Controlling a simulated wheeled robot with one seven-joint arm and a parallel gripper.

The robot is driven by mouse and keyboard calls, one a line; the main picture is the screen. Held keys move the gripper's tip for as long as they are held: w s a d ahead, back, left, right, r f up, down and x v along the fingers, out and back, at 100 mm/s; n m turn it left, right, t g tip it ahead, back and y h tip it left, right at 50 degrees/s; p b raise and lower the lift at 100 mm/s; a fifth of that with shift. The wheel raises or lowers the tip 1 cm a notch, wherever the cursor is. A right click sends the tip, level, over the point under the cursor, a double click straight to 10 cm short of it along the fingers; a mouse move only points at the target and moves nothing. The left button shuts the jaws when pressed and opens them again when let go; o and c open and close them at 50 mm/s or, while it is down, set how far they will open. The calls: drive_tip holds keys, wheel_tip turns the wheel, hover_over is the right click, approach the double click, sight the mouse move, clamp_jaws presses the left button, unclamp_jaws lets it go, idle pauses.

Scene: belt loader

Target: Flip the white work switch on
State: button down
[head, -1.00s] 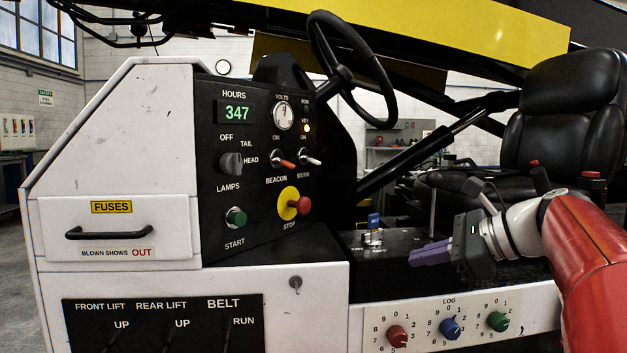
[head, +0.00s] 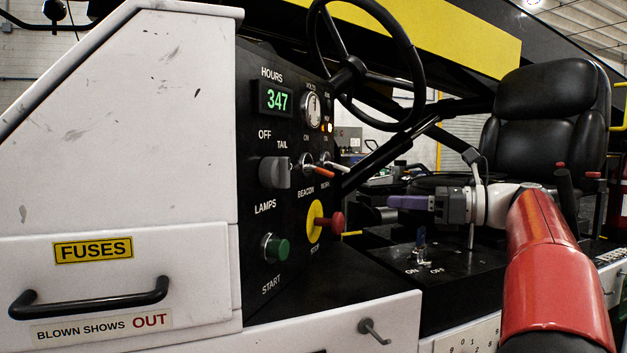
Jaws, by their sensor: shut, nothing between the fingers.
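The white work switch (head: 340,167) is a small toggle on the black upright panel, right of the orange-tipped beacon switch (head: 319,170). Its lever sticks out to the right and slightly down; its label is too small to read surely. The word ON stands above the beacon switch. My gripper (head: 394,202), with purple fingers, is shut and empty. It points left, to the right of and a little lower than the white switch in the picture, with a visible gap between them.
The red stop knob (head: 336,221) on its yellow plate juts out below the switches. The steering wheel (head: 350,70) hangs above. A blue lever (head: 421,236) stands on the low black console below my gripper. The black seat (head: 545,100) is behind my arm.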

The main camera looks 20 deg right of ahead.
sight(325, 199)
drive_tip(key=shift+w, duration=0.1)
drive_tip(key=shift+a, duration=0.1)
drive_tip(key=b+x, duration=0.1)
drive_tip(key=x, duration=0.9)
drive_tip(key=shift+w+a, duration=0.1)
drive_tip(key=shift+a, duration=0.05)
drive_tip(key=r, duration=0.1)
drive_tip(key=d+r, duration=0.1)
drive_tip(key=shift+s+r+p, duration=0.35)
drive_tip(key=shift+s, duration=0.05)
drive_tip(key=shift+s+d+r, duration=0.15)
drive_tip(key=shift+r, duration=0.4)
